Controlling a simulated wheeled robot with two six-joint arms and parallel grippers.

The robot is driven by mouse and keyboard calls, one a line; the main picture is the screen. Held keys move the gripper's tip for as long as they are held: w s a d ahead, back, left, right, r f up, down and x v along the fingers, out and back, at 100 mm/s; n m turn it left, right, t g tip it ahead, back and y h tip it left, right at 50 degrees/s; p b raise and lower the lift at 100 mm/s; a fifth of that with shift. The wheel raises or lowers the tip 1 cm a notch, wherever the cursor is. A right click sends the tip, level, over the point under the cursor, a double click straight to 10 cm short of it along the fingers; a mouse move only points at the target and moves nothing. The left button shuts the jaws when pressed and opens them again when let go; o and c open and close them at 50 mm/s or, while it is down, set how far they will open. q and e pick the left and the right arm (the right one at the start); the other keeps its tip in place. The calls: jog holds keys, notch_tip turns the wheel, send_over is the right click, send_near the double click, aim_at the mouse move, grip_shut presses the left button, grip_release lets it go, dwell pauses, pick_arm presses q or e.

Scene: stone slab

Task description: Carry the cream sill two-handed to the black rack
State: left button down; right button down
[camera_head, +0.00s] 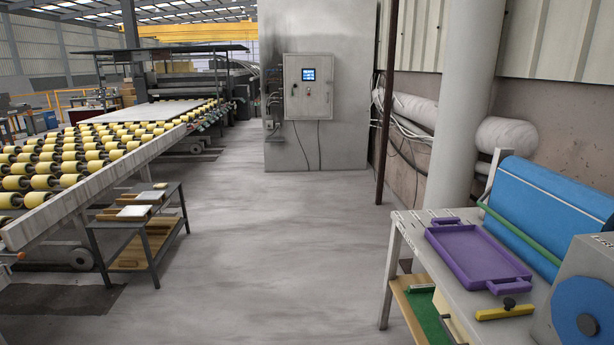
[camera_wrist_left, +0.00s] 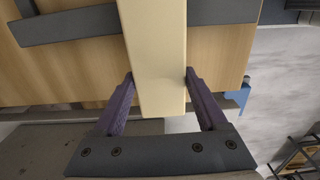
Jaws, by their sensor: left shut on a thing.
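The cream sill (camera_wrist_left: 155,50) shows in the left wrist view as a long pale bar running from the top edge down between my fingers. My left gripper (camera_wrist_left: 159,78) is shut on it, with one purple finger on each side. The sill's far end is out of view. Neither gripper nor the sill shows in the head view. My right gripper is in no view. A dark metal stand (camera_head: 138,222) at the left of the head view may be the black rack; I cannot be sure. It carries pale slabs on wooden pieces and has a lower shelf.
A roller conveyor (camera_head: 90,150) with yellow rollers stands behind the stand. At right, a worktable (camera_head: 420,235) holds a purple tray (camera_head: 478,255) and a blue roll (camera_head: 550,210). A control cabinet (camera_head: 308,87) stands at the back. The floor (camera_head: 280,250) between is clear.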

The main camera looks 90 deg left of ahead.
pick_arm(q)
jog(key=shift+w+f+b, duration=0.1)
jog(key=shift+f+b, duration=0.6)
jog(key=shift+b, duration=0.05)
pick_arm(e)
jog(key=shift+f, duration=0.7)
pick_arm(q)
jog(key=shift+c, duration=1.7)
grip_release()
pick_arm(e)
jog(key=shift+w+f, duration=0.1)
pick_arm(q)
jog(key=o, duration=0.3)
jog(key=shift+o, duration=0.2)
jog(key=shift+s+f, duration=0.2)
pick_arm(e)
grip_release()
pick_arm(q)
jog(key=shift+r, duration=0.1)
jog(key=shift+r+p, duration=2.7)
jog(key=shift+r, duration=1.85)
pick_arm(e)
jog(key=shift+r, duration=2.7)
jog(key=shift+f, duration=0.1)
